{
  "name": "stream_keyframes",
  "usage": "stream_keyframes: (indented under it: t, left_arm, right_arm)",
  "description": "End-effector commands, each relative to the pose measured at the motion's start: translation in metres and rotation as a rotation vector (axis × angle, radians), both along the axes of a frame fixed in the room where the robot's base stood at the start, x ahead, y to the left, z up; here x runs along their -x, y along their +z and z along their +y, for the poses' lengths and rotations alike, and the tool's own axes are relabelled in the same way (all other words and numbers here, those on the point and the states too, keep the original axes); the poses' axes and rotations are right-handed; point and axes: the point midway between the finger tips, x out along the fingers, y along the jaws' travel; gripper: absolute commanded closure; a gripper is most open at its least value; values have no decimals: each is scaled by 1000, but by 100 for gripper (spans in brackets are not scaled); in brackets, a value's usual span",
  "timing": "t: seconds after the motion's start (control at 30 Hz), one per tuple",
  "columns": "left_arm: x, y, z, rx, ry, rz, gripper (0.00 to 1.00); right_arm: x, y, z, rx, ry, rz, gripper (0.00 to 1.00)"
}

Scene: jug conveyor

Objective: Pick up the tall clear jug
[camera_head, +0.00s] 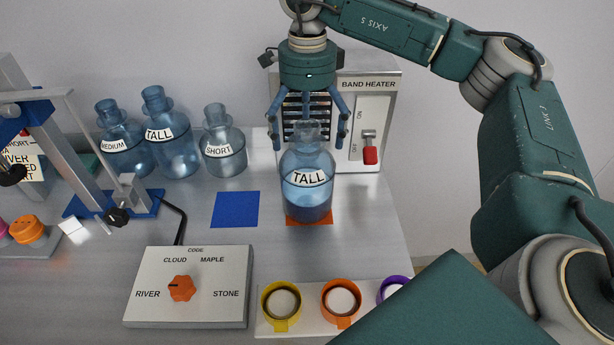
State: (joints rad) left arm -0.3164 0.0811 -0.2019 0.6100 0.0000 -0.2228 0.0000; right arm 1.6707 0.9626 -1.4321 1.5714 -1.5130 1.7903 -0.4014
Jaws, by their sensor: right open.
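A bluish see-through jug labelled TALL (307,190) stands upright on an orange square (323,219), with darker contents in its lower part. My right gripper (309,140) hangs from above, its blue fingers spread open on either side of this jug's neck in the picture. I cannot tell whether they touch it or are a little behind it. Another bluish see-through jug labelled TALL (171,152) stands in the back row on the left, between jugs labelled MEDIUM (118,148) and SHORT (223,155). My left gripper does not show.
A band heater (376,105) with a red-handled switch stands behind the front jug. A blue square (235,209) lies bare to its left. A code dial box (189,288) and a rack of coloured rings (300,320) are in front. A metal lever device (110,185) stands left.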

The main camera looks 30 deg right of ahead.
Motion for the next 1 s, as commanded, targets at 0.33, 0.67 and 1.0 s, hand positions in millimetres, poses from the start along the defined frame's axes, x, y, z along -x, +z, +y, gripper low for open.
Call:
stream_keyframes:
  t: [0.33,0.67,1.0]
  left_arm:
    - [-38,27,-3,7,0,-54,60]
    - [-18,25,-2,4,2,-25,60]
    - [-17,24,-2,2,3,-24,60]
  right_arm:
    - [4,-43,1,0,0,2,0]
    - [3,-46,1,-1,0,1,18]
    - [4,-47,1,0,0,4,86]
